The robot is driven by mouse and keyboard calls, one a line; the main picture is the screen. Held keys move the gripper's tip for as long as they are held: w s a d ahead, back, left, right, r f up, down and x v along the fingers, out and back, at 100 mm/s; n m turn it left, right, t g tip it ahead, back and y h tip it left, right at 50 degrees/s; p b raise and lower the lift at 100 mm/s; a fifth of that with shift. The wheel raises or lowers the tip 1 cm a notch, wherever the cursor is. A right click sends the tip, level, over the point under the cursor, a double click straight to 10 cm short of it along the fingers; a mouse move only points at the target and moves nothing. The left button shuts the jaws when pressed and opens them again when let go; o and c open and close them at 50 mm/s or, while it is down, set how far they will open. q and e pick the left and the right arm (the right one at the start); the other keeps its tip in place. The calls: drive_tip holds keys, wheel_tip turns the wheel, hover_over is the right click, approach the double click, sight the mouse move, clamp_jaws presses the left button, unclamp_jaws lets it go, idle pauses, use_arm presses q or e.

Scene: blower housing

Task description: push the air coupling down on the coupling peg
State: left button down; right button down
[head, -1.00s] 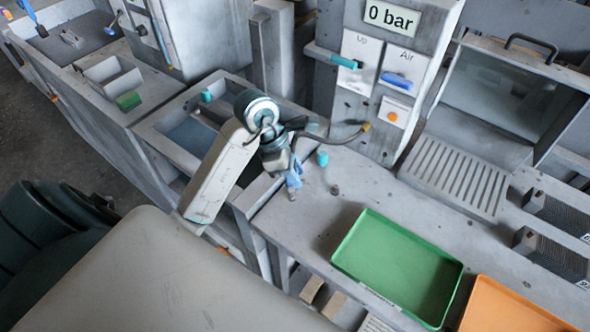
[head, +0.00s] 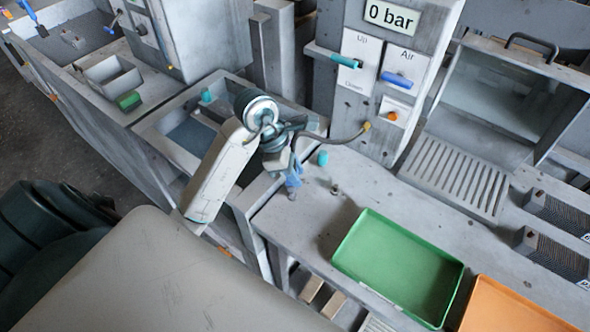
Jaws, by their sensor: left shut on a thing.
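My left gripper (head: 293,184) points down over the grey bench, near its left edge. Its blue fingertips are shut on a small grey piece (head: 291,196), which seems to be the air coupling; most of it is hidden. I cannot tell whether it touches the bench or sits on a peg. A dark hose (head: 345,139) runs from a yellow fitting on the panel toward my left wrist, and its end is hidden there. A short grey stub (head: 336,190), perhaps the coupling peg, stands apart to the right of the gripper. My right gripper is not in view.
A small teal cylinder (head: 322,158) stands behind the gripper. A panel (head: 385,65) with a lever, a blue Air handle and a 0 bar display rises at the back. A green tray (head: 345,262) and an orange tray (head: 478,300) lie to the right.

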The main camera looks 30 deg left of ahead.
use_arm(q)
drive_tip(key=shift+f, duration=0.15)
drive_tip(key=shift+f+b, duration=0.55)
drive_tip(key=shift+b, duration=0.2)
drive_tip(key=shift+f+b, duration=0.55)
drive_tip(key=shift+f+b, duration=0.35)
idle(0.9)
drive_tip(key=c, duration=1.1)
unclamp_jaws()
drive_tip(key=shift+r, duration=0.15)
